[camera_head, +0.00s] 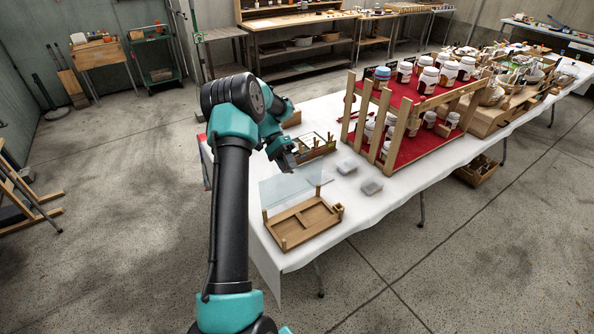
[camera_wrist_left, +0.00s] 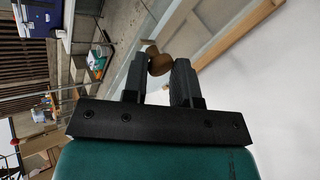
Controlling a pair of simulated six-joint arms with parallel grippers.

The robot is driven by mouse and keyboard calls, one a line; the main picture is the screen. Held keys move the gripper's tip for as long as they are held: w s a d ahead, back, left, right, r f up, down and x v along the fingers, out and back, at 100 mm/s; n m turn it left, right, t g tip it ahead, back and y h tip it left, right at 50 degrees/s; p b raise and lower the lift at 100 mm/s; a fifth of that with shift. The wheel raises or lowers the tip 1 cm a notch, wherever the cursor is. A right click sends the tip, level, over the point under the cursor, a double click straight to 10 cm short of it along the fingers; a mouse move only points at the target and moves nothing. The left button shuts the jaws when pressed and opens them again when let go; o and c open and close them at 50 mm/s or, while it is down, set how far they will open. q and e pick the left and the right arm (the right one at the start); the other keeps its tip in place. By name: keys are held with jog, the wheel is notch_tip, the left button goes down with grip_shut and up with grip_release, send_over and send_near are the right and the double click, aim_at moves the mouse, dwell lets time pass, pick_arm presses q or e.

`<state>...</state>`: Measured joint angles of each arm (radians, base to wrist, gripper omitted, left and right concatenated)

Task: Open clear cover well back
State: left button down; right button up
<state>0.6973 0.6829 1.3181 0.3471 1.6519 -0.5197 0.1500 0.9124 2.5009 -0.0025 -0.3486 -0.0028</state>
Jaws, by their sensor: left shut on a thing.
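The clear cover (camera_head: 290,185) is a see-through pane, raised at a tilt above a shallow wooden tray (camera_head: 307,222) with dividers at the near end of the white table. My left gripper (camera_head: 283,158) is at the cover's upper, far side. In the left wrist view, its two dark fingers (camera_wrist_left: 160,75) are shut on a small brown wooden knob (camera_wrist_left: 158,60). The knob is hidden in the head view. My right gripper is not in view.
A red-lined wooden shelf (camera_head: 412,150) with several white jars stands further right. The white tablecloth (camera_head: 350,215) is clear right of the tray.

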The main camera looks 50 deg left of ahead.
pick_arm(q)
jog(key=shift+s+a+f, duration=0.1)
jog(key=shift+a+f, duration=1.15)
jog(key=shift+a, duration=0.25)
jog(key=c, duration=0.9)
grip_release()
jog(key=shift+r, duration=0.1)
jog(key=v, duration=0.8)
jog(key=shift+r, duration=0.15)
jog(key=shift+d, duration=0.1)
